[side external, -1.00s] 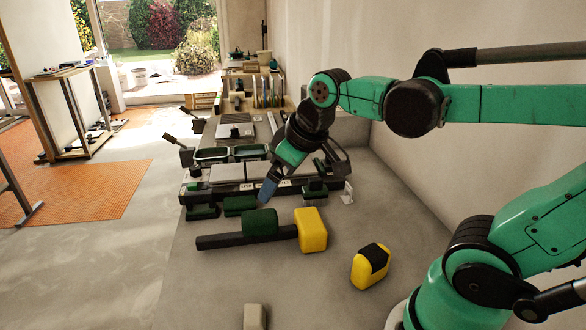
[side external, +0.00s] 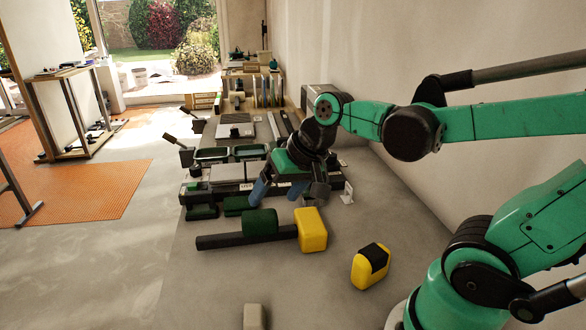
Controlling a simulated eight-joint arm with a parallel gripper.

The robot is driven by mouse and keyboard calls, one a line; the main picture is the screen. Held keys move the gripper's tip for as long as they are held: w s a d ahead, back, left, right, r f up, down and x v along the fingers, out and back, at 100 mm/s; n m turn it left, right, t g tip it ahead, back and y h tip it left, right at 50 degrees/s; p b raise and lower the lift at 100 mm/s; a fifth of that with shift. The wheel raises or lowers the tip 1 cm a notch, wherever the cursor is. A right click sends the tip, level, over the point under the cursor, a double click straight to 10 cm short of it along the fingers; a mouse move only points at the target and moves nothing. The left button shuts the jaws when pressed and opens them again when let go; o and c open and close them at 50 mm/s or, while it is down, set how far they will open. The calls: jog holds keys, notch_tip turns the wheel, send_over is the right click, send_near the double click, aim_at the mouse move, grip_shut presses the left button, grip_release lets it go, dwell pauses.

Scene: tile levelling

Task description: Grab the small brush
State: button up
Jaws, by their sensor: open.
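My gripper (side external: 279,191) is open, with its two blue fingers spread and pointing down. It hangs in front of the long dark bench tool (side external: 235,187), above and behind a green block (side external: 260,222). No object shows between the fingers. I cannot pick out the small brush with certainty; it may be hidden behind the gripper or too small to tell among the tools. The green block rests on or against a dark bar (side external: 220,242), whose right end meets a yellow block (side external: 311,230).
A yellow and black block (side external: 370,266) stands at front right, and a pale block (side external: 254,316) at the front edge. Green trays (side external: 250,152) and more tools lie behind the gripper. A wall (side external: 420,180) bounds the right. The front left of the grey surface is clear.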

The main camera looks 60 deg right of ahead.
jog(key=w+d+f+m+g+y, duration=0.1)
jog(key=w+d+m+y, duration=0.2)
jog(key=w+d+m, duration=0.4)
jog(key=m+t+y, duration=0.3)
jog(key=m+y, duration=0.1)
jog(key=m, duration=0.8)
send_over(308, 190)
notch_tip(308, 190, down, 6)
jog(key=shift+a+r, duration=0.1)
jog(key=shift+r, duration=0.1)
jog(key=s+d+f+m, duration=0.1)
jog(key=d, duration=0.1)
jog(key=s+d+f+m+t+y, duration=0.1)
jog(key=s+d+f+m, duration=0.1)
jog(key=shift+s+d+f, duration=0.15)
jog(key=shift+t+y, duration=0.3)
jog(key=shift+x, duration=2.75)
grip_shut()
